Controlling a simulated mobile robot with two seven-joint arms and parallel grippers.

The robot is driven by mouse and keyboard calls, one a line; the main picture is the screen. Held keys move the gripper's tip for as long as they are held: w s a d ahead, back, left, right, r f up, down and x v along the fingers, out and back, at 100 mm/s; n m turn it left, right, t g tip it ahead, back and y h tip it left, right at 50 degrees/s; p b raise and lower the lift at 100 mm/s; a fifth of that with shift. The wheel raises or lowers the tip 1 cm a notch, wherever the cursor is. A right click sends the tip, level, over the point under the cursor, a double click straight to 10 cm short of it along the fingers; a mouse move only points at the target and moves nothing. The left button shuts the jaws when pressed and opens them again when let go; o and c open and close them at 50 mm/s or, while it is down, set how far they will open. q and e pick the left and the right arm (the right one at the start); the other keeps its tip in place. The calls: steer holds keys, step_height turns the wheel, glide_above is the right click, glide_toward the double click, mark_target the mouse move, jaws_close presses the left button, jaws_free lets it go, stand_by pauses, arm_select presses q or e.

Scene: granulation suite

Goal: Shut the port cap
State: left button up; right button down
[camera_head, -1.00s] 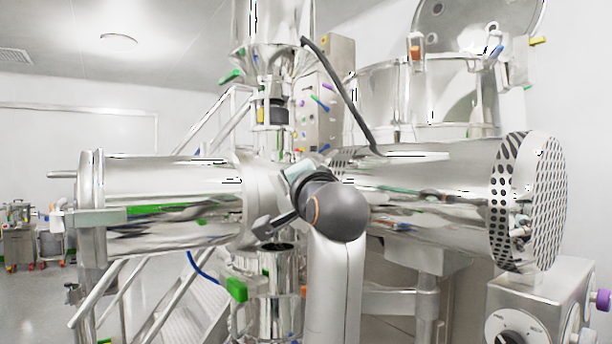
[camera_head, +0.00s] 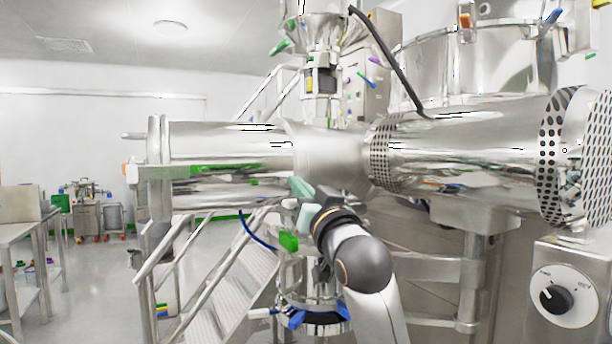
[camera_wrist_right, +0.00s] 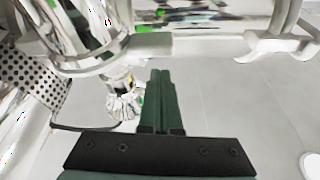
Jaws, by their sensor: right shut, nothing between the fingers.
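My right gripper (camera_head: 302,188) is in front of the steel machine, by the lower edge of a horizontal cylinder (camera_head: 225,150). Its teal fingers are shut together and empty, as the right wrist view (camera_wrist_right: 160,75) shows. A flanged end plate (camera_head: 155,170) closes the cylinder's left end, with a short handle sticking out. I cannot tell for certain which part is the port cap. My wrist and arm hide part of the machine behind them. My left gripper is not in view.
A green handle (camera_head: 288,241) lies just below my right gripper. A vertical outlet with blue clamps (camera_head: 320,318) stands below. Steel stairs (camera_head: 215,290) are behind. A knob panel (camera_head: 565,293) is at the right. The floor at the left is open before a workbench (camera_head: 30,228).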

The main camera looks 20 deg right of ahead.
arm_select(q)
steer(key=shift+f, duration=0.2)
arm_select(e)
steer(key=shift+a+f+n+y, duration=0.15)
steer(key=shift+f+n+y, duration=0.2)
steer(key=shift+f+n, duration=0.35)
steer(key=shift+a+f+n+y, duration=0.1)
steer(key=shift+f+n+y, duration=0.25)
steer(key=shift+f+n, duration=0.35)
steer(key=shift+r, duration=0.1)
